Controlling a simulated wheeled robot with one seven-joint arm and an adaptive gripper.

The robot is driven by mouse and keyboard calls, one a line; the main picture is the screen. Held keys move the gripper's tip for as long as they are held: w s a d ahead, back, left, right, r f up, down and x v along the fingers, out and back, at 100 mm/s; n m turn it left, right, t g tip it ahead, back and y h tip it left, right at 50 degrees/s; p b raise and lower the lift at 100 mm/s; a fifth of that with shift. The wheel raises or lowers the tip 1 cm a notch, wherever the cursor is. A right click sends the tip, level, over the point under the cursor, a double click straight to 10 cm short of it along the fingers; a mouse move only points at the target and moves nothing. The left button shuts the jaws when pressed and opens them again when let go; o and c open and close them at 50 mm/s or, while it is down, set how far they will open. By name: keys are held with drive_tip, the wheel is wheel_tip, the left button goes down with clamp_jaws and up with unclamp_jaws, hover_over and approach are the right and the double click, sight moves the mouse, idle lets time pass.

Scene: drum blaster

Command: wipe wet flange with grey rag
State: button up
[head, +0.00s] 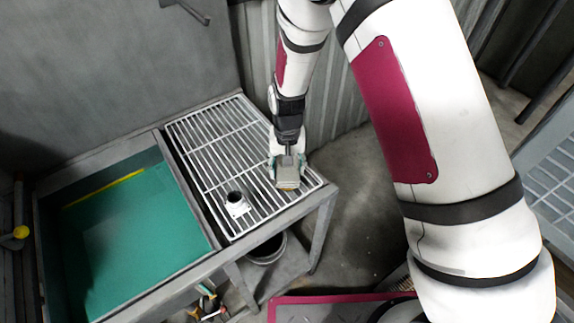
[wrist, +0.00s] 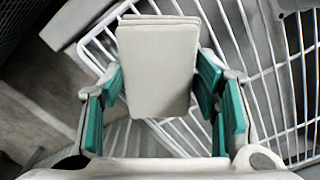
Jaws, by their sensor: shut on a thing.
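My gripper (head: 287,167) is at the right front part of the white wire rack, near its right edge. In the wrist view my gripper (wrist: 162,100) has its green-padded fingers shut on a folded pale grey rag (wrist: 157,65). The rag also shows in the head view (head: 288,172), held over the rack. The flange (head: 237,207), a small pale piece with a dark round opening, sits on the rack to the left of my gripper, apart from it. I cannot tell from the picture whether its surface is wet. The flange is not visible in the wrist view.
The white wire rack (head: 205,150) sits in a grey metal frame. A basin with a green inside (head: 140,235) lies to its left. A dark bucket (head: 267,250) stands under the rack. A corrugated wall (head: 258,60) is behind.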

drive_tip(key=shift+f, duration=0.1)
drive_tip(key=shift+w+b, duration=0.65)
drive_tip(key=shift+w, duration=0.45)
drive_tip(key=shift+s+p, duration=1.35)
drive_tip(key=shift+s, duration=0.9)
drive_tip(key=shift+w, duration=0.15)
drive_tip(key=shift+w+b, duration=1.3)
drive_tip(key=shift+w, duration=0.8)
